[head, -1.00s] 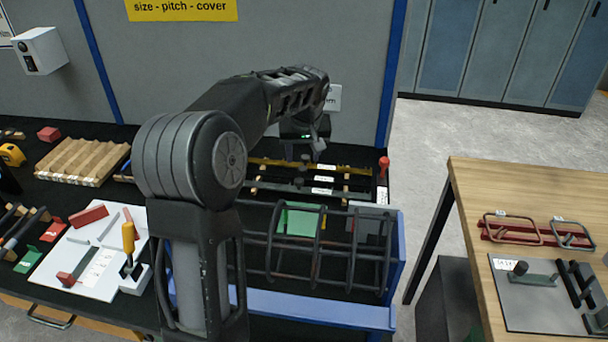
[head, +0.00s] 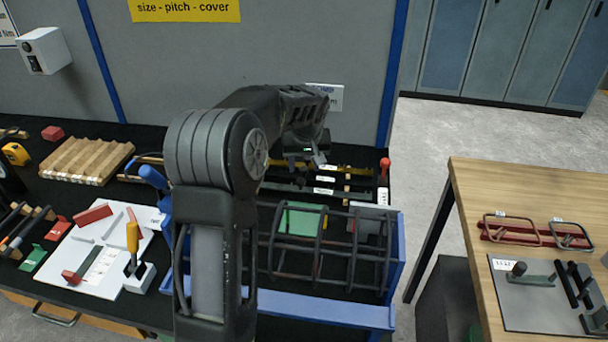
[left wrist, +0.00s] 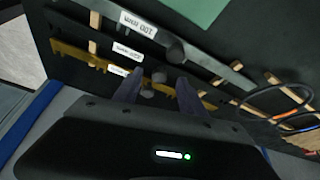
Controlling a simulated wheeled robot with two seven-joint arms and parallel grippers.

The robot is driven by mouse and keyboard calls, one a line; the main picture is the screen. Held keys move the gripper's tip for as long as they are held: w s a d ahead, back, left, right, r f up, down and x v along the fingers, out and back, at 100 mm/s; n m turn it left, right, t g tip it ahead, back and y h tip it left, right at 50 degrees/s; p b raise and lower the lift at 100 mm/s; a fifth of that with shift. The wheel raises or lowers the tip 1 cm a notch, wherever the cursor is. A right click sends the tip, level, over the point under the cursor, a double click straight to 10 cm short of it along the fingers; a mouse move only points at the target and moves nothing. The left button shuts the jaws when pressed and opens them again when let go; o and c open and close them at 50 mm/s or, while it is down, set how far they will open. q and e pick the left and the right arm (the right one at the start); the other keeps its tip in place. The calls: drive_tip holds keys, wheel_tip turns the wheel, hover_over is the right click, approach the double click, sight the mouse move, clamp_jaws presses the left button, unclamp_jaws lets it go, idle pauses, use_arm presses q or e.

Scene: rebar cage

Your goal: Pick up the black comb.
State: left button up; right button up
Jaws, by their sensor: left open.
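The black comb (head: 323,179) lies on the dark bench at the back, the middle of three long labelled combs. The yellow comb (head: 352,170) is behind it and the grey comb (head: 290,187) in front. My left gripper (head: 313,160) is open and empty above the combs. In the left wrist view its two fingers (left wrist: 158,86) appear on either side of the black comb's knob (left wrist: 158,77), with the yellow comb's knob (left wrist: 147,90) also between them. I cannot tell the remaining height exactly. My left arm hides the left part of the combs in the head view.
A rebar cage (head: 322,262) in a blue frame (head: 320,308) stands in front of the combs, with a green plate (head: 301,220) at it. The back panel (head: 300,60) rises close behind. A wooden rack (head: 85,160) is at left, a wooden table (head: 530,190) at right.

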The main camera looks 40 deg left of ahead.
sight(304, 173)
use_arm(q)
drive_tip(key=shift+x, duration=1.4)
clamp_jaws()
